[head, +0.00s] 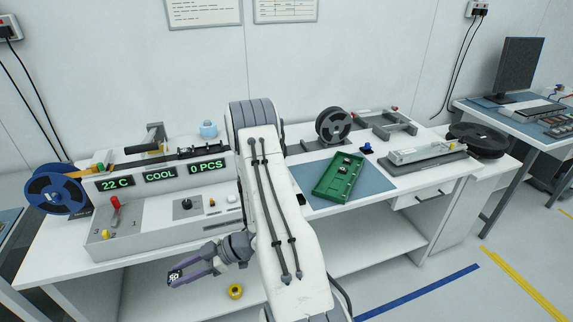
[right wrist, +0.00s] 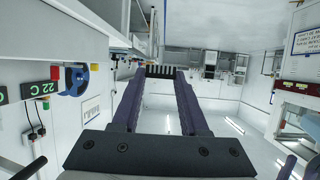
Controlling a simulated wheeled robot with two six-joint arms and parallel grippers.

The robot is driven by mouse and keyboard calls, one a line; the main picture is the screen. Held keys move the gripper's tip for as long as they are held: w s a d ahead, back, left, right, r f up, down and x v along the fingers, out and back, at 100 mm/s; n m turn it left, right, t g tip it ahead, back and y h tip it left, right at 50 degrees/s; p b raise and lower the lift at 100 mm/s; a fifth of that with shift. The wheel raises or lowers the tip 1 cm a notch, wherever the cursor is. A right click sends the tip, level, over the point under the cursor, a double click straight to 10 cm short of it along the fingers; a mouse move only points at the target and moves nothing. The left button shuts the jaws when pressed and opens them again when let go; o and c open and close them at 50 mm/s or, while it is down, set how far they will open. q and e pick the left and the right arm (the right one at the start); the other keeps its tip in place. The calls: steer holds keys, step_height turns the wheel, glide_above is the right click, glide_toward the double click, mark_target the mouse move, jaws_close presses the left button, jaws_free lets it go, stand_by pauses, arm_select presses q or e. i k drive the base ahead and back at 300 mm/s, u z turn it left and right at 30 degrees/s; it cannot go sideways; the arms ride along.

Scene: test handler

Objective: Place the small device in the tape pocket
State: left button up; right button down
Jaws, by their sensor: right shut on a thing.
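My right gripper (head: 180,275) is in front of and below the handler's front edge, pointing left. It is shut on a small black device (head: 175,276) with white marks, held at the fingertips. In the right wrist view the device (right wrist: 161,71) is a dark piece with pale stripes between the purple fingers. The handler (head: 160,215) stands on the bench with displays reading 22 C, COOL and 0 PCS. A dark tape track (head: 165,156) runs along its top behind the displays; single pockets are too small to make out. My left gripper is not in view.
A green tray (head: 325,188) with several small dark parts lies on a blue mat (head: 372,182). A blue reel (head: 58,189) stands at the handler's left. A lever with a red knob (head: 115,203) rises from the front panel. A yellow roll (head: 235,291) lies below the bench top.

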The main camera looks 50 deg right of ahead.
mark_target(201, 152)
steer(key=u, duration=1.15)
steer(key=k, duration=1.1)
steer(key=z, duration=1.75)
steer(key=i, duration=0.5)
